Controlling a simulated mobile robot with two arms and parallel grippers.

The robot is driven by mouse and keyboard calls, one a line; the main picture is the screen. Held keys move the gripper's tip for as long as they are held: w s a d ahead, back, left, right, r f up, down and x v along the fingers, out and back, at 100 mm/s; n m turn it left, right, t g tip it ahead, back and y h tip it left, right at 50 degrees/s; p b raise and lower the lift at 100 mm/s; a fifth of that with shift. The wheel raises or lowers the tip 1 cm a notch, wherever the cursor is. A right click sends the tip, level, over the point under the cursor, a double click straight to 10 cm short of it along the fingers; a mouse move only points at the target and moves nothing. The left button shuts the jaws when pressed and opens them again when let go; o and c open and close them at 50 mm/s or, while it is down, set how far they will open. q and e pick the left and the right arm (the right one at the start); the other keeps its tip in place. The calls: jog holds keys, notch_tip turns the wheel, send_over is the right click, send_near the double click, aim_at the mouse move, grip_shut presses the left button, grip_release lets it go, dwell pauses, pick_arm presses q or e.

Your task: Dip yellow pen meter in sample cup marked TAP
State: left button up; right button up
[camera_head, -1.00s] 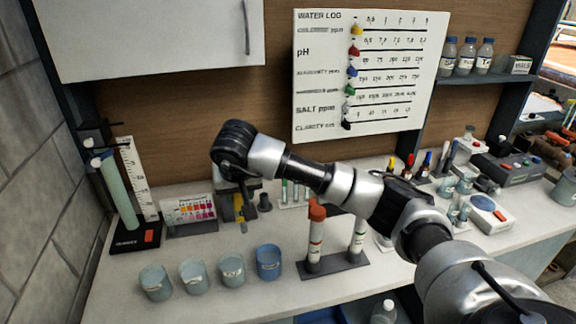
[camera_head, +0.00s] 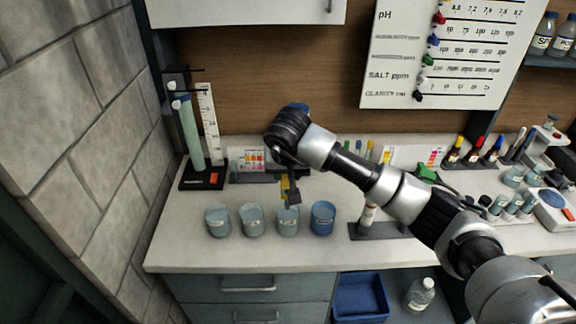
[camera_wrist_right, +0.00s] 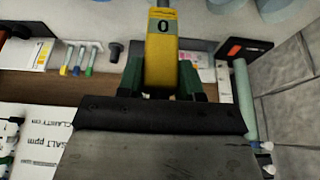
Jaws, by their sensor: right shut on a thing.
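The yellow pen meter (camera_head: 285,188) is held by my right gripper (camera_head: 291,190), which points down over the row of cups. In the right wrist view the pen meter (camera_wrist_right: 160,60) shows a "0" on its display, between the green fingers of the gripper (camera_wrist_right: 160,78); its tip is out of view. Four-in-a-row style sample cups stand at the counter front: a far left cup (camera_head: 218,221), a second cup (camera_head: 251,221), a third cup (camera_head: 288,222) and a bluer right cup (camera_head: 323,219). The gripper is just above or behind the third cup. Cup labels are too small to read. My left gripper is out of view.
A ruler stand with a green tube (camera_head: 190,135) is at the left by the block wall. A tube rack (camera_head: 372,231) stands right of the cups, partly behind my arm. Bottles and vials fill the right side. The counter's front strip (camera_head: 260,258) is clear.

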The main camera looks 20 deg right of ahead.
aim_at(288, 187)
jog(key=shift+f+b, duration=1.95)
jog(key=shift+f, duration=0.75)
jog(key=shift+d+f+b, duration=0.1)
jog(key=shift+f+b, duration=0.95)
jog(key=shift+f, duration=0.1)
jog(key=shift+r, duration=0.1)
jog(key=shift+r+p, duration=2.55)
jog(key=shift+r, duration=2.65)
